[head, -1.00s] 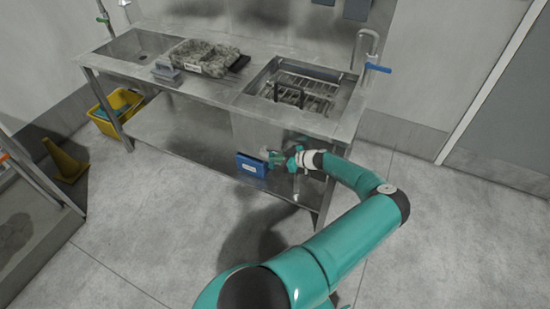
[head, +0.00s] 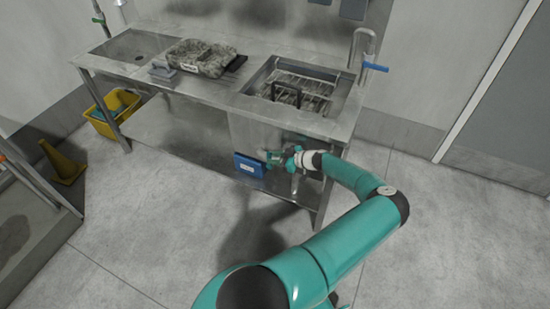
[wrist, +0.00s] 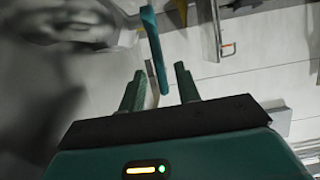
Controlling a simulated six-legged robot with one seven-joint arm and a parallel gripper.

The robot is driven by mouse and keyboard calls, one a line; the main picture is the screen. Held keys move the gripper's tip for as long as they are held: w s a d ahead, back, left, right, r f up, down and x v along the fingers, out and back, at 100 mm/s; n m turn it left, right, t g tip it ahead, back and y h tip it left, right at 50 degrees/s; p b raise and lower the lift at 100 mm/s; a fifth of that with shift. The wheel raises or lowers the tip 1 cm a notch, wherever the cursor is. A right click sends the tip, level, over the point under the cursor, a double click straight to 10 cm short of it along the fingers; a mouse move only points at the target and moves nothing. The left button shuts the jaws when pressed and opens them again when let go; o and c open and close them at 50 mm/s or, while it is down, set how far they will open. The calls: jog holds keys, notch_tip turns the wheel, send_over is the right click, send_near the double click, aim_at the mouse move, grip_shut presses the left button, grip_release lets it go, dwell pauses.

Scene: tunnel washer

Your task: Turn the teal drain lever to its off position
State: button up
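The teal drain lever (wrist: 157,52) shows in the wrist view as a slim, slightly curved handle coming down from the top. Its lower end lies between the two fingers of my gripper (wrist: 160,70), as seen from the wrist. The fingers stand apart with a gap on both sides, so my gripper is open; I cannot tell whether it touches the lever. In the head view my gripper (head: 270,158) is under the right end of the steel counter, below the basin. The lever cannot be made out there.
A blue box (head: 250,167) with a white label is just left of my gripper. The steel counter (head: 215,91) stands above, with a rack-filled basin and a blue tap handle (head: 375,67). A yellow bin (head: 105,117) and cone (head: 66,165) are at left. Floor in front is clear.

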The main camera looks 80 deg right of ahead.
jog(key=v, duration=1.3)
jog(key=shift+s, duration=0.25)
